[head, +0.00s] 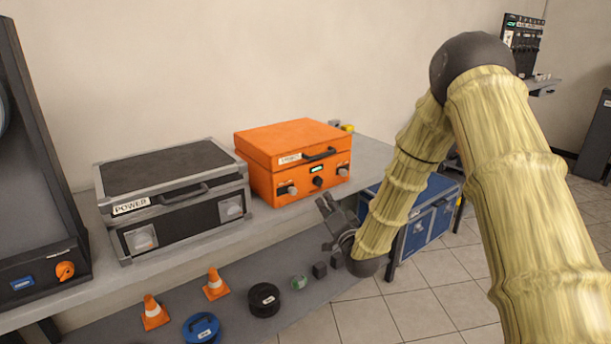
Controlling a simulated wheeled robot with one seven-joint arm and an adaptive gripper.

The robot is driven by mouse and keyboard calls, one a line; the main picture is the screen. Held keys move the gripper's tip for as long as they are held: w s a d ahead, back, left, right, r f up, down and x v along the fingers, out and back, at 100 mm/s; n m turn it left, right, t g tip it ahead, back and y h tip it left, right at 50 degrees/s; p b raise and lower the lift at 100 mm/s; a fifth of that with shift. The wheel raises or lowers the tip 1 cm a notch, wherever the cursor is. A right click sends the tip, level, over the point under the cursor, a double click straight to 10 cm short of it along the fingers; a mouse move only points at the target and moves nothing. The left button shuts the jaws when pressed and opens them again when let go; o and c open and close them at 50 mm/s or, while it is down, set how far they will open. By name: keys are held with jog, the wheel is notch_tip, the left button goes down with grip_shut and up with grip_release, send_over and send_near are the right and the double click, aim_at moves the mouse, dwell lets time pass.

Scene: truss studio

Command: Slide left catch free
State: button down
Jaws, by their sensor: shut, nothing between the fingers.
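An orange case (285,150) stands closed on the bench, with a handle (319,155) on its front. Its left catch (287,190) and right catch (343,171) show as small grey pieces on the front, with a dark round knob between them. A black case (165,165) labelled POWER stands closed to its left, with a left catch plate (141,239) and a right one (231,209). My gripper (326,210) is shut and empty, in front of and below the orange case's right half, apart from it. Its fingertips are small and dark here.
The grey bench (180,262) has a narrow free strip in front of the cases. Below are orange cones (155,313), dark and blue round reels (264,300) and small blocks. A blue case (428,217) stands right, behind my arm. Small items lie behind the orange case.

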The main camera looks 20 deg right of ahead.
aim_at(292, 190)
jog(key=shift+w+d+r, duration=0.15)
jog(key=shift+r, duration=0.6)
jog(key=shift+w, duration=0.1)
jog(key=x, duration=1)
jog(key=shift+p, duration=0.4)
jog(key=shift+s+a+f, duration=0.25)
jog(key=shift+a+f, duration=0.2)
jog(key=shift+a, duration=0.1)
jog(key=shift+s+a+f, duration=0.25)
jog(key=shift+a+f, duration=0.15)
jog(key=shift+a, duration=0.15)
jog(key=shift+s+a+f, duration=0.15)
jog(key=shift+a+f, duration=0.15)
jog(key=shift+a, duration=0.15)
